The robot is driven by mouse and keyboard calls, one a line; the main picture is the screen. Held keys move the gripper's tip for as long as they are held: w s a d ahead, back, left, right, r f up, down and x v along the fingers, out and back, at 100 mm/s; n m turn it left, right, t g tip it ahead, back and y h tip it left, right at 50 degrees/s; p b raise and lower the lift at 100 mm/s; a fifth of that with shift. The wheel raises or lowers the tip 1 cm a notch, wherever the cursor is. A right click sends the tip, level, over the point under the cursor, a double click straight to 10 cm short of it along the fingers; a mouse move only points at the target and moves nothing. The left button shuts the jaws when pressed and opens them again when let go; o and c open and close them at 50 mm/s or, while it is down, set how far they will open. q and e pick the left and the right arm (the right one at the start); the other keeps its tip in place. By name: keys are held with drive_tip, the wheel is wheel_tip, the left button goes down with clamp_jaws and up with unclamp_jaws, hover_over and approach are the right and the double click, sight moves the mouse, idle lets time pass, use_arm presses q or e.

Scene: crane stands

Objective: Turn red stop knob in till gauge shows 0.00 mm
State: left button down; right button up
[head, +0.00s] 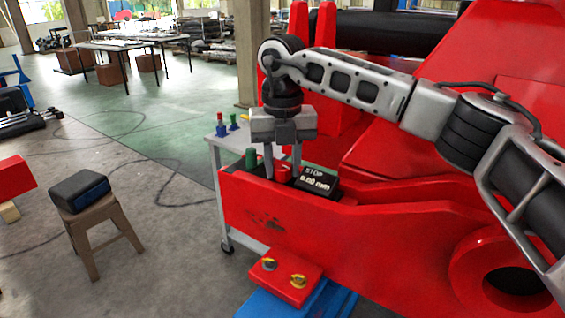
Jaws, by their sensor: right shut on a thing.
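The red stop knob (283,173) sits behind the front edge of the red crane stand (330,220). My right gripper (283,168) points down from above with one finger on each side of the knob, shut on it. The gauge (317,181) is a dark box just right of the knob. Its display reads STOP and what looks like 0.00 mm, in small print. The knob's lower part is hidden by the stand's edge and the fingers. My left gripper is not in the view.
A green cylinder (252,158) stands just left of the knob. A grey cart (214,160) with small red and blue pieces is behind it. A wooden stool (103,228) with a dark box stands at left. My right forearm passes over the red stand.

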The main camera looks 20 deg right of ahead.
sight(283, 165)
drive_tip(key=shift+r, duration=0.15)
drive_tip(key=o, duration=0.7)
wheel_tip(283, 165, up, 16)
idle(0.4)
idle(0.3)
